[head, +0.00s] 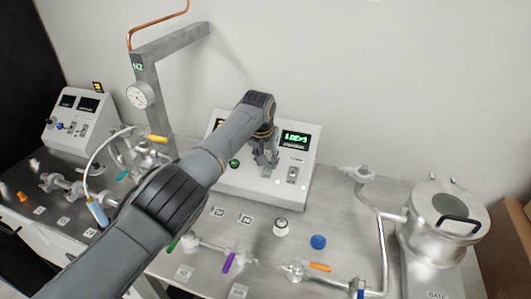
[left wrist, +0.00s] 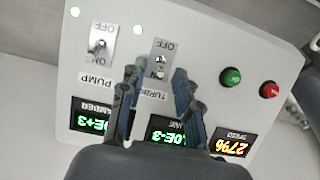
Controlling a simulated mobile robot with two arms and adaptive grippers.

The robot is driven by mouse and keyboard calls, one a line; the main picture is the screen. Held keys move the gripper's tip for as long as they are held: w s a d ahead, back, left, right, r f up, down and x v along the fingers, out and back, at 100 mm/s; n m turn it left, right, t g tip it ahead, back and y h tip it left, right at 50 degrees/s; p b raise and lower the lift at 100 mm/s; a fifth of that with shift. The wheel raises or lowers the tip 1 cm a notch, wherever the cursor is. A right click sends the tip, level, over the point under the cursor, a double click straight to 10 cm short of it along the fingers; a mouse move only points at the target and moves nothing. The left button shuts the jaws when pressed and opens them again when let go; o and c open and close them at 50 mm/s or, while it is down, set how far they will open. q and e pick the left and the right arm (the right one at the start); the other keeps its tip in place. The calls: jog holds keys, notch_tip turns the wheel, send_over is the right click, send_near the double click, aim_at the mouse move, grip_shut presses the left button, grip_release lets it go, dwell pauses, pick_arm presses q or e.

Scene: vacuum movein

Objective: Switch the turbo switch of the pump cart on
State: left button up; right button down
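The white control box (head: 300,190) stands against the wall in the head view. My left gripper (head: 266,168) is at its sloping front. In the left wrist view the panel appears upside down. The turbo switch (left wrist: 160,62) sits on a metal plate with OFF and ON marks; I cannot tell its lever position for sure. My left gripper (left wrist: 156,74) is open, its fingertips on either side of the switch's lower part; contact cannot be told. The pump switch (left wrist: 100,43) is beside it. The speed display (left wrist: 234,145) reads about 27%. My right gripper is not in view.
A green button (left wrist: 231,77) and a red button (left wrist: 270,90) are beside the turbo switch. Pipes with an orange handle (head: 320,267) and a purple handle (head: 228,262) lie in front. A metal chamber (head: 445,215) stands right, a second box (head: 80,118) left.

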pick_arm(q)
jog(key=v, duration=1.1)
jog(key=shift+r, duration=0.35)
jog(key=shift+s+f, duration=0.1)
jog(key=shift+s, duration=0.05)
